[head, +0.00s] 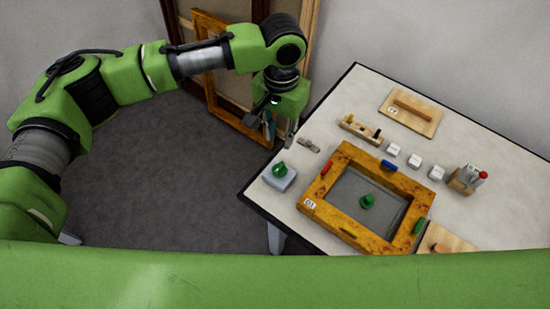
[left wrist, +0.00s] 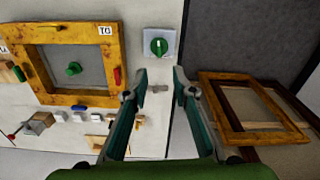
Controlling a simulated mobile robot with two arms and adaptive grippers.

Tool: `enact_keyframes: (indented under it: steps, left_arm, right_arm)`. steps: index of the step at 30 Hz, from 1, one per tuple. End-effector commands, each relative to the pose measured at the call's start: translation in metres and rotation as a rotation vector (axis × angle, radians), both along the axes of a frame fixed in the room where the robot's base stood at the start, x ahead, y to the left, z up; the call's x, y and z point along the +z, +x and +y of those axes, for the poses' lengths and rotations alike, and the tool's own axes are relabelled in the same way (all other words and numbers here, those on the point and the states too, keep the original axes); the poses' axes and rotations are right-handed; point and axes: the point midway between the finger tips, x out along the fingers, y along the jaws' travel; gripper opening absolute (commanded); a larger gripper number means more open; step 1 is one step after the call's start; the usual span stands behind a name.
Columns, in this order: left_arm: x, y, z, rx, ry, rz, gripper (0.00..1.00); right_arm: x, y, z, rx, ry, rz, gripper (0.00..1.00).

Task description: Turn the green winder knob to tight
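A green knob (head: 280,168) sits on a small grey block (head: 285,184) at the left edge of the table. In the left wrist view the knob (left wrist: 159,46) is a green disc with a pale bar across it, on a light grey plate (left wrist: 171,35). I cannot read any "tight" mark. Another green knob-like piece (head: 367,201) stands inside the wooden frame. My left gripper (head: 281,130) is open and empty, behind the green knob at the table's left edge and apart from it. In the left wrist view its fingertips (left wrist: 159,77) are spread. My right gripper is not seen.
The wooden frame (head: 342,159) lies right of the knob's block. A small metal piece (head: 308,145) lies between gripper and knob. Several white blocks (head: 414,161), a peg rack (head: 360,130) and a wooden board (head: 411,113) are farther back. Framed panels (head: 237,118) lean on the wall.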

Motion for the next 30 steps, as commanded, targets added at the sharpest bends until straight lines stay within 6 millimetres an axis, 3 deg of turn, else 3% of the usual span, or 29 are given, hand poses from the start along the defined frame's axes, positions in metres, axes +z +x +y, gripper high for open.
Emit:
enact_keyframes:
  steps: [5, 19, 24, 30]
  left_arm:
    - [-0.021, -0.001, 0.001, 0.001, 0.002, 0.003, 0.25]
    - [-0.114, -0.001, 0.0, 0.001, 0.002, 0.002, 0.25]
    - [-0.13, 0.0, 0.0, -0.001, 0.001, 0.0, 0.25]
    - [-0.136, 0.0, 0.0, -0.001, 0.001, 0.0, 0.25]
  right_arm:
    - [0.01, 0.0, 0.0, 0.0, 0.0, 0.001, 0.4]
    - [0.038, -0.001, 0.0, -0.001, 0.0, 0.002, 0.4]
    - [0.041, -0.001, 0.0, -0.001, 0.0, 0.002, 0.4]
    - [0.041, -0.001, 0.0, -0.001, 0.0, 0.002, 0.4]
